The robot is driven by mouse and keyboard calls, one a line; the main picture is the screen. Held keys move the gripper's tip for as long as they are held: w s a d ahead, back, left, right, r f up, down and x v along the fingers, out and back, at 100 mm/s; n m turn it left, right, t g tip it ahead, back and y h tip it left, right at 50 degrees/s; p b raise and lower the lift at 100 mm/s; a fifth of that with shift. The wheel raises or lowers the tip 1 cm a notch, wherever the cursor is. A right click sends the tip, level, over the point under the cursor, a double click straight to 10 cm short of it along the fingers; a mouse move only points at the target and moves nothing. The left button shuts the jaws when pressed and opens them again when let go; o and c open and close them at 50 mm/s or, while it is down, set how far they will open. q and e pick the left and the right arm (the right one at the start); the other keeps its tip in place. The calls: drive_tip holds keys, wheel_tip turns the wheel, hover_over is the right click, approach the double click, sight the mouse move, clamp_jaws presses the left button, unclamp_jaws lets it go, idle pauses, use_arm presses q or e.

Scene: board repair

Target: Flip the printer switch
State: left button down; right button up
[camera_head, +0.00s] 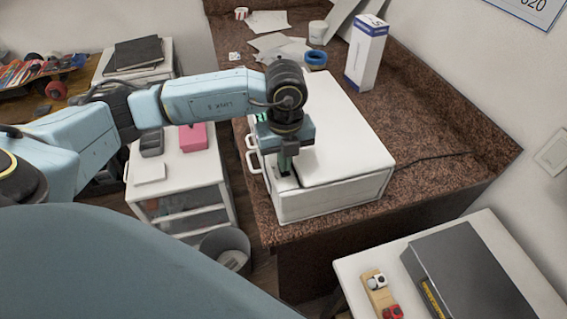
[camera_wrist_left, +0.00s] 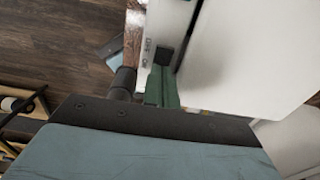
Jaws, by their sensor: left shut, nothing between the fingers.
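The printer is a white box (camera_head: 345,140) with a closed lid, on the brown speckled counter. My left gripper (camera_head: 285,168) points down at the near left corner of the printer top, beside the lid. Its green fingers are shut with nothing between them. A dark recess shows at the fingertips. In the left wrist view the fingers (camera_wrist_left: 160,88) reach down beside the white lid (camera_wrist_left: 250,50) and a dark slot. My right gripper is not in view.
A white and blue box (camera_head: 366,55) stands at the back of the counter (camera_head: 430,130), near blue tape (camera_head: 315,58) and papers. A white drawer cart (camera_head: 180,175) stands left, a bin (camera_head: 226,250) below. A white table (camera_head: 355,268) with a dark case (camera_head: 465,275) is at lower right.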

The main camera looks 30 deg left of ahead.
use_arm(q)
wheel_tip(320, 180, up, 6)
drive_tip(key=p, duration=0.4)
drive_tip(key=shift+r, duration=0.25)
idle(0.3)
